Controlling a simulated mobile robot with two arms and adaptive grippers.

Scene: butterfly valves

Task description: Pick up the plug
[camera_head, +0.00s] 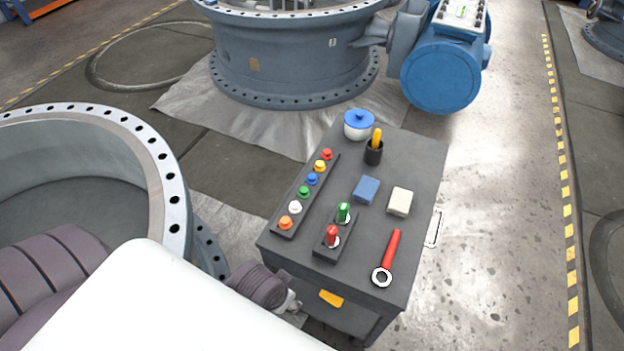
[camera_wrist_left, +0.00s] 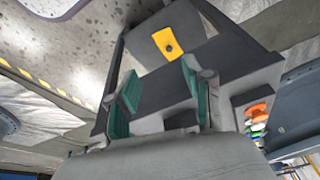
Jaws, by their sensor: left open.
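Coloured plugs stand in a dark strip (camera_head: 306,195) along the left side of the cart top: red, yellow, blue, green, white and an orange plug (camera_head: 290,222) nearest me. A smaller dark block holds a green plug (camera_head: 343,212) and a red plug (camera_head: 332,236), both upright. Which plug is meant I cannot tell. My left gripper is open and empty in the left wrist view (camera_wrist_left: 160,95), its teal pads apart. In the head view its wrist is low beside the cart's near left corner, with the fingers mostly hidden. The orange plug also shows at right in the wrist view (camera_wrist_left: 256,109).
The grey cart top (camera_head: 420,150) also carries a red ring wrench (camera_head: 389,256), blue block (camera_head: 366,190), beige block (camera_head: 399,201), black cup (camera_head: 373,154) and blue-lidded pot (camera_head: 358,126). A yellow tag (camera_head: 331,297) is below. Large valve bodies (camera_head: 295,60) stand behind and left.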

